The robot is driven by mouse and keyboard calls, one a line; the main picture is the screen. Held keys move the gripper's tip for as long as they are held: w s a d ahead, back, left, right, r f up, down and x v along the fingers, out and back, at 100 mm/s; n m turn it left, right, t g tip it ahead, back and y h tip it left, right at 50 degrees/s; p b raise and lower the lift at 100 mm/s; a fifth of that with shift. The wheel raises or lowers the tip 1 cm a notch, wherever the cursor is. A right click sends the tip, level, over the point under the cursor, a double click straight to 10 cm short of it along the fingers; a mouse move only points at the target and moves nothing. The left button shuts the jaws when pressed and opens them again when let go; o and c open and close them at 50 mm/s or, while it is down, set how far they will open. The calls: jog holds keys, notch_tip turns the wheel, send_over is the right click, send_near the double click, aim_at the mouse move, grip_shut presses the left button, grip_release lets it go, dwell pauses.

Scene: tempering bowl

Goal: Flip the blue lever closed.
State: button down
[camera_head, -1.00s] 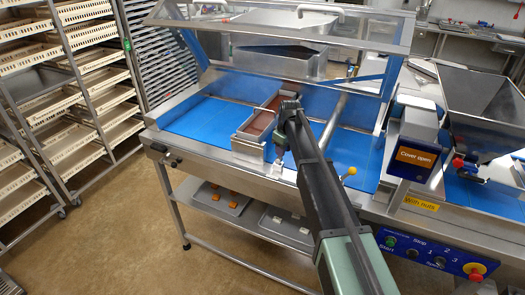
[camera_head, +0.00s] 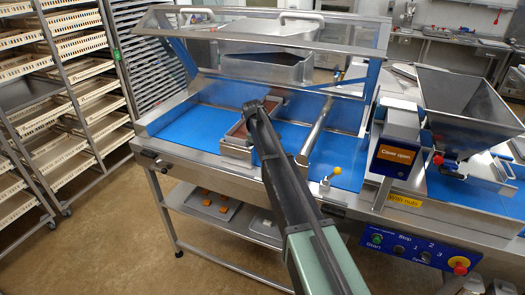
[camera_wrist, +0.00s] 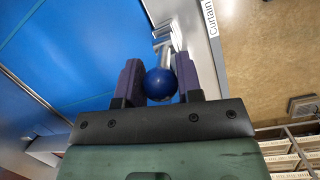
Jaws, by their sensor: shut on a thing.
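The blue lever shows in the wrist view as a round blue knob (camera_wrist: 160,84) on a metal stem. My gripper (camera_wrist: 160,80) has one dark finger on each side of the knob and is shut on it. The stem runs on past the fingertips beside a metal rim. In the head view my arm reaches over the machine's front edge, and its end (camera_head: 250,107) hides the lever and the fingers.
A label reading "Curtain" (camera_wrist: 210,18) is on the metal rim. A narrow trough (camera_head: 236,150) with brown contents stands by my arm on the blue surface (camera_head: 190,125). A yellow-knobbed lever (camera_head: 337,171) stands to the right. The raised clear cover (camera_head: 270,27) is above.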

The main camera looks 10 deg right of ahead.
jog(key=c, duration=0.8)
grip_release()
jog(key=shift+a, duration=0.15)
jog(key=p+v, duration=1)
jog(key=shift+r, duration=0.4)
